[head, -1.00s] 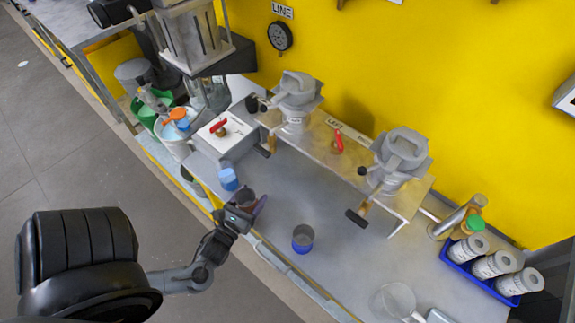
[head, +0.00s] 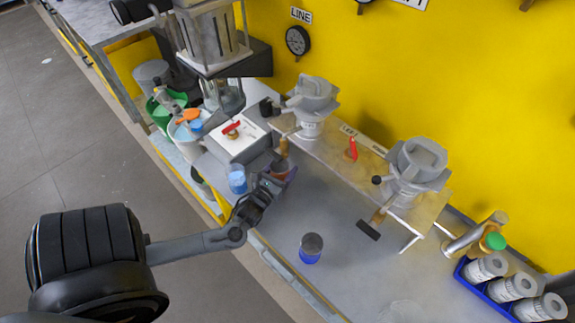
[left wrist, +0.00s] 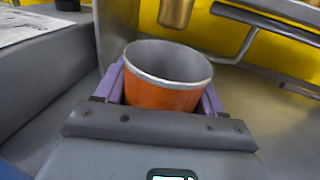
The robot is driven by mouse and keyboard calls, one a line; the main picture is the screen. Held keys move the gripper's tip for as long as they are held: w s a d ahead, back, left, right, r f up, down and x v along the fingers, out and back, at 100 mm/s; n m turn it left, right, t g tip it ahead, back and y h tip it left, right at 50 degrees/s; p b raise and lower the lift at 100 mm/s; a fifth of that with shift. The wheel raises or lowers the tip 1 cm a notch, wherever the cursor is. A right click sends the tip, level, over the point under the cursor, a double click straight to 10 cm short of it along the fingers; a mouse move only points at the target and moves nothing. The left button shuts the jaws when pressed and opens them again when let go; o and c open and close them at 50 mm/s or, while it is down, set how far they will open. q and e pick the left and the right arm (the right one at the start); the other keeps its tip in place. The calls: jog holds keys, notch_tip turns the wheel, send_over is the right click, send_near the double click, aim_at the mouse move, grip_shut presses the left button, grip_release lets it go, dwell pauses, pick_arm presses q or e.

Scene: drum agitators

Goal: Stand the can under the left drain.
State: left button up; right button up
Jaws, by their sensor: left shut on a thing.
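An orange can (left wrist: 160,95) with a silver rim and grey, empty-looking inside is upright between the purple fingers of my left gripper (left wrist: 163,100) in the left wrist view. In the head view the can (head: 280,168) is small, and my left gripper (head: 276,180) is shut on it. The left drain, a brass spout (head: 283,147) under the left drum (head: 312,98), is just behind the can; its end (left wrist: 176,12) shows above the can's far rim. The can's base is hidden, so I cannot tell whether it touches the bench. My right gripper is not in view.
A clear-and-blue cup (head: 237,180) stands left of my gripper, near the white box (head: 236,142). Another blue-based cup (head: 311,250) stands at the bench front. The right drum (head: 416,165) has its own spout.

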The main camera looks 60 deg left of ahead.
aim_at(285, 170)
pick_arm(q)
jog(key=w, duration=0.1)
jog(key=w+a, duration=0.1)
jog(key=w+f+b, duration=0.1)
jog(key=shift+a, duration=0.25)
jog(key=shift+a+f, duration=0.1)
jog(key=shift+f, duration=0.1)
jog(key=shift+s, duration=0.15)
jog(key=shift+f, duration=0.15)
jog(key=o, duration=1)
